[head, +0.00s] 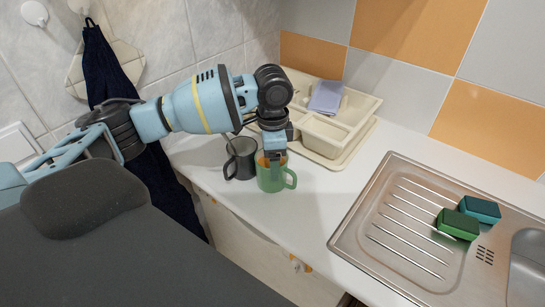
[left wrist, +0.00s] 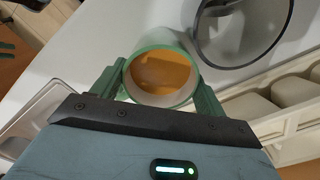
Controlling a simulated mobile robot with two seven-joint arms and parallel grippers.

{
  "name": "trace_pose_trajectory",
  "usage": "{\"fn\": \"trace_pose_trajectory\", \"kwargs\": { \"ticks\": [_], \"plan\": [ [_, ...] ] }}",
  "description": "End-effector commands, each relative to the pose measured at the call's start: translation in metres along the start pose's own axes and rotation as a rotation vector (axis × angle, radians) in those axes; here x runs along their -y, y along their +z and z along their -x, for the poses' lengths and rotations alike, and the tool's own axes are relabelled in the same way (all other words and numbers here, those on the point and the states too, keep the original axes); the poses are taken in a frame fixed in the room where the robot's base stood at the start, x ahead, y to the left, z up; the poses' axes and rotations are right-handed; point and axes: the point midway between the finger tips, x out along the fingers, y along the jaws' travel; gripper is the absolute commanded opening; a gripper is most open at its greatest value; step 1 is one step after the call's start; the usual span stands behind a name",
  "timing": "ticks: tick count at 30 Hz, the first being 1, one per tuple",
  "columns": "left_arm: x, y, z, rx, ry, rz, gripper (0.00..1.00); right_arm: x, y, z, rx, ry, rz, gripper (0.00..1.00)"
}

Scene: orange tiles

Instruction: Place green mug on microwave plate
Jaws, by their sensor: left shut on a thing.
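The green mug (head: 271,178) stands near the counter's front edge, its handle pointing right in the head view. My left gripper (head: 273,150) comes down on it from above. In the left wrist view the mug (left wrist: 160,75) sits between the two green fingers of the left gripper (left wrist: 158,92), which is shut on it. Its inside looks orange-brown. Whether its base touches the counter is hard to tell. The microwave plate is not visible. My right gripper is not in view.
A dark grey mug (head: 240,160) stands close to the left of the green mug. A cream tray (head: 327,133) with a cloth (head: 326,97) lies behind. A steel sink (head: 405,235) with sponges (head: 458,224) is at the right. White counter (head: 315,200) between them is clear.

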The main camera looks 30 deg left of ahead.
Motion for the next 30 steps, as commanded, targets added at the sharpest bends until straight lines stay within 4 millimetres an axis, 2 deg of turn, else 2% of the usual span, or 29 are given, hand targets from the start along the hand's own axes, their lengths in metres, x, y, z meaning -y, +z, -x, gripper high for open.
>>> {"fn": "trace_pose_trajectory", "kwargs": {
  "ticks": [6, 7, 11, 22, 26, 30],
  "plan": [
    [0.000, -0.001, -0.001, -0.003, -0.002, 0.000, 0.32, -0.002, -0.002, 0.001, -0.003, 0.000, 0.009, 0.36],
    [0.000, 0.000, -0.002, -0.002, -0.001, 0.000, 0.77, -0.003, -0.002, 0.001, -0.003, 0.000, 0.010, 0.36],
    [0.000, 0.000, -0.002, -0.001, 0.000, 0.000, 0.94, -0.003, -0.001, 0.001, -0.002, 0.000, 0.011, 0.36],
    [0.000, 0.000, 0.000, 0.000, 0.000, 0.000, 0.95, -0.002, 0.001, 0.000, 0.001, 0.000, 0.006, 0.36],
    [0.000, -0.001, 0.017, -0.003, -0.002, 0.000, 0.95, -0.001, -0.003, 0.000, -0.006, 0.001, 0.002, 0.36],
    [0.000, -0.001, 0.045, -0.004, -0.003, -0.001, 0.95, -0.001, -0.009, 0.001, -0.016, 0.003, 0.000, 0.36]
  ]
}}
